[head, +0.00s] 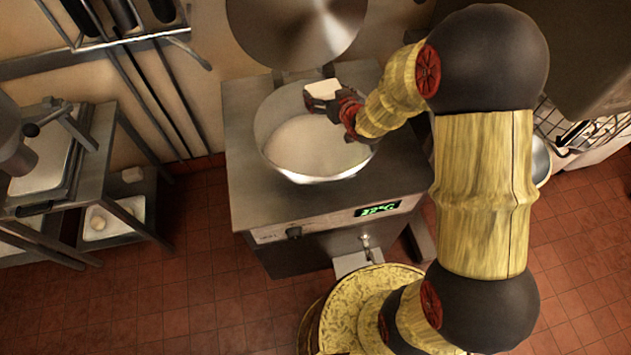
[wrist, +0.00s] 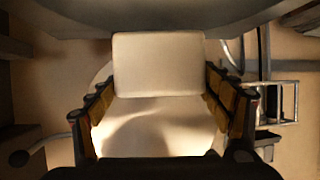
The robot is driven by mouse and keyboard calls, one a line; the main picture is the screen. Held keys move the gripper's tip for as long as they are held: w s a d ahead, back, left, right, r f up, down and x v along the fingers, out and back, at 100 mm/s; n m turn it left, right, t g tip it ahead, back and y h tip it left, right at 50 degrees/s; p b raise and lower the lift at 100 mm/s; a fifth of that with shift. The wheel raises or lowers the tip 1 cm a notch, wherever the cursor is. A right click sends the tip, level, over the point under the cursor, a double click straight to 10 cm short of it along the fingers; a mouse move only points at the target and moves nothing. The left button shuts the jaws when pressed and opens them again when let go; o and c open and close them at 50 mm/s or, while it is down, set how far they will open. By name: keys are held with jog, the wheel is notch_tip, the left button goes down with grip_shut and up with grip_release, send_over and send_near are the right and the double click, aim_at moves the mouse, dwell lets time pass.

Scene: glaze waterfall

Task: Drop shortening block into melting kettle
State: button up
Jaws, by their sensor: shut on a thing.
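The shortening block (head: 323,88) is a pale, cream block at the end of my arm in the head view. My gripper (head: 333,98) is shut on it and holds it over the back part of the melting kettle (head: 262,120). The kettle is a round, open metal pan set in a steel cabinet, with a pale surface inside. In the wrist view the block (wrist: 158,64) sits between the two fingers of my gripper (wrist: 160,90), with a bright, pale surface beyond it. The exact gap between block and kettle is hard to tell.
The kettle's round lid (head: 297,25) stands raised behind it. A green digital display (head: 377,209) is on the cabinet front, with a tap (head: 368,246) below. A metal table (head: 90,165) with trays stands left. Red tiled floor (head: 200,270) between is clear.

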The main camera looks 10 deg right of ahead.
notch_tip(320, 180, down, 8)
jog(key=b, duration=0.5)
jog(key=shift+f, duration=0.15)
jog(key=shift+w, duration=0.1)
jog(key=o, duration=1.6)
jog(key=shift+o, duration=0.2)
jog(key=shift+f, duration=0.15)
jog(key=v, duration=1.2)
